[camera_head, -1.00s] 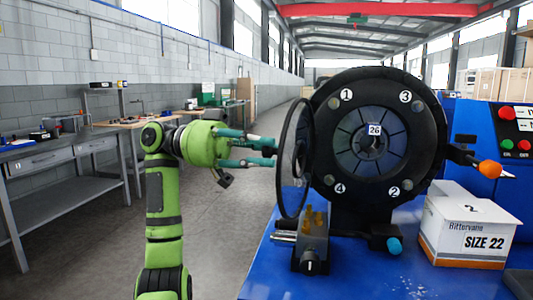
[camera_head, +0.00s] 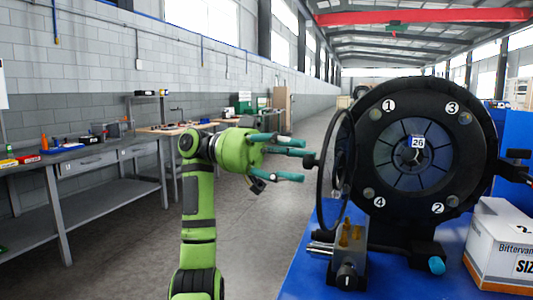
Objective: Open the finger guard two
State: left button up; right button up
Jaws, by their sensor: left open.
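The finger guard (camera_head: 320,185) is a thin black ring standing swung out at the left side of the black crimper (camera_head: 384,205). I see it nearly edge-on, with a dark knob (camera_head: 310,161) facing my gripper. The crimper's round face is uncovered, with a 26 label at its centre and numbers 1 to 4 around it. My left gripper (camera_head: 299,160) has its teal fingers spread, just left of the guard. The fingertips are close to the knob; I cannot tell whether they touch it. No object shows between the fingers.
The crimper stands on a blue table (camera_head: 320,285). A grey block with brass parts (camera_head: 349,248) sits in front of the guard. A white box (camera_head: 495,248) stands at the right. Grey workbenches (camera_head: 92,160) line the left wall, with open floor between.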

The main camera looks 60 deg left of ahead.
pick_arm(q)
jog(key=v, duration=1)
jog(key=shift+s+a, duration=0.1)
jog(key=shift+s, duration=0.05)
